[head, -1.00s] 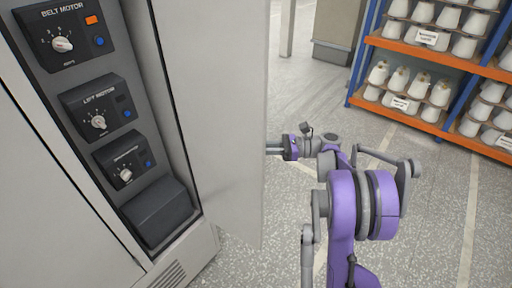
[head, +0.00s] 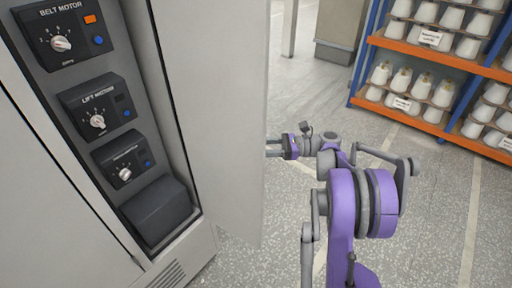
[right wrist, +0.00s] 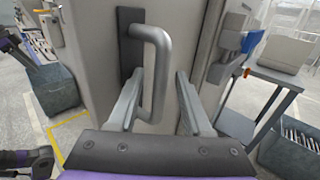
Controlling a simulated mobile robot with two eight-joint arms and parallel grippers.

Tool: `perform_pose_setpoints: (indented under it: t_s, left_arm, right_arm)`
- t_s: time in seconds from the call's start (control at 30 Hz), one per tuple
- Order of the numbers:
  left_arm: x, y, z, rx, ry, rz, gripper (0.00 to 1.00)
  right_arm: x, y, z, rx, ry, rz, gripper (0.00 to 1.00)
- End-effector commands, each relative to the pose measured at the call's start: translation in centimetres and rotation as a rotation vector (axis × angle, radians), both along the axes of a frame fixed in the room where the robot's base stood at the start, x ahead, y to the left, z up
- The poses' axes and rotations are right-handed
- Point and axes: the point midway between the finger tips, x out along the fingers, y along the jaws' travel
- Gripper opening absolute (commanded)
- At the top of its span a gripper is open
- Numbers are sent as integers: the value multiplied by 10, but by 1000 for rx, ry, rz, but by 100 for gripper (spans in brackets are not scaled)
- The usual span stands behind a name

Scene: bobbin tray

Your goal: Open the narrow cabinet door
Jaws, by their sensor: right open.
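The narrow cabinet door (head: 215,110) stands swung wide open, its plain inner face showing in the head view. Behind it the narrow bay is exposed, with black motor control boxes. My right gripper (head: 271,148) is at the door's outer edge, on the far side of the door. In the right wrist view the grey bar handle (right wrist: 158,75) on a dark plate lies between the two spread fingers of my right gripper (right wrist: 158,95). The fingers are open and not closed on the handle. My left gripper is out of view.
The belt motor box (head: 64,38) and lift motor box (head: 100,105) sit inside the bay. An orange and blue rack (head: 430,60) with white bobbins stands at the back right. Speckled floor is clear around the arm. A grey cart (right wrist: 265,80) shows in the wrist view.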

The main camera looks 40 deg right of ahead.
Motion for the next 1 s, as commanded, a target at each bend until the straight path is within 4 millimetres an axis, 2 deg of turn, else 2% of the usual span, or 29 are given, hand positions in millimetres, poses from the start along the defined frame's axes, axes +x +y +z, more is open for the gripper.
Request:
perform_pose_setpoints:
  t_s: [0.17, 0.27, 0.7, 1.0]
  left_arm:
    - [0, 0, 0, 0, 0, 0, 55]
    - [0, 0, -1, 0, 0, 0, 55]
    - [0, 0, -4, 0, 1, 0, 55]
    - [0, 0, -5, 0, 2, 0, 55]
  right_arm:
    - [-1, -2, 0, 0, 0, 0, 50]
    - [-6, -10, 0, 0, 0, -3, 50]
    - [-55, -74, 0, -1, -1, -2, 50]
    - [-65, -86, 0, 0, 0, 1, 50]
